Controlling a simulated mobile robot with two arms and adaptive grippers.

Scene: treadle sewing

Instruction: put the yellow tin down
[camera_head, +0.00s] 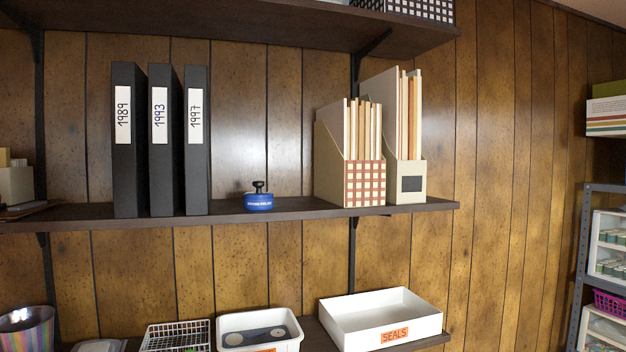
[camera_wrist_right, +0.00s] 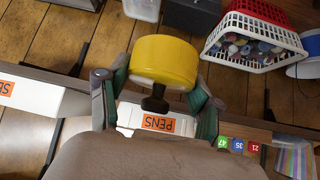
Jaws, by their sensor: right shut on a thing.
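The yellow tin (camera_wrist_right: 165,60) is in the right wrist view, a round tin with a black knob (camera_wrist_right: 155,101) on the side nearer the camera. My right gripper (camera_wrist_right: 158,78) is shut on it, one green-padded finger on each side. A white tray labelled PENS (camera_wrist_right: 128,116) shows behind the tin and knob, partly hidden; I cannot tell the gap. The head view shows neither gripper and no yellow tin. There, a similar blue tin (camera_head: 258,202) with a black knob stands on the middle shelf (camera_head: 285,213).
On the middle shelf, black binders (camera_head: 129,140) stand left of the blue tin and a checked file holder (camera_head: 349,165) right of it, with bare shelf between. Below are a SEALS tray (camera_head: 383,322) and a wire basket (camera_head: 176,336). The wrist view shows a white basket of spools (camera_wrist_right: 250,45).

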